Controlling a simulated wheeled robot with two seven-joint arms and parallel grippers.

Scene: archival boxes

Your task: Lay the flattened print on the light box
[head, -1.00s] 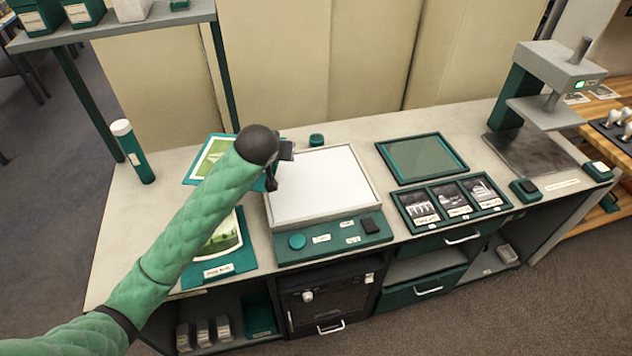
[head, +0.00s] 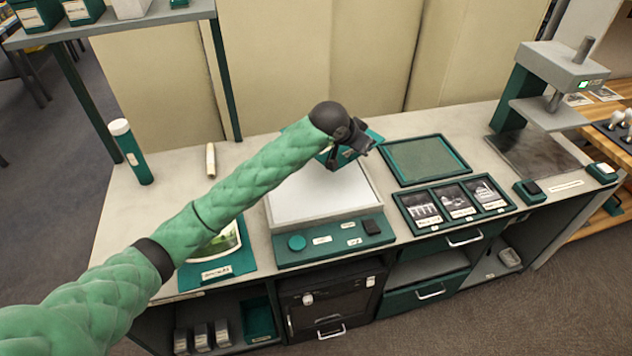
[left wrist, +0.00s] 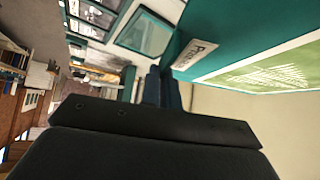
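The light box (head: 290,205) has a white panel and a teal front strip, at the middle of the counter in the head view. My left gripper (head: 350,155) is over its back right part. It is shut on the edge of a teal-bordered print (head: 374,136), which is mostly hidden behind my arm and gripper in the head view. In the left wrist view, the print's teal border, label and green picture (left wrist: 270,65) show large beside the fingers (left wrist: 165,92). The print appears raised above the counter. My right gripper is not in view.
A teal board with a green picture (head: 215,268) lies left of the light box. An empty teal frame (head: 425,160), a tray of photos (head: 455,205) and a press (head: 545,95) are to the right.

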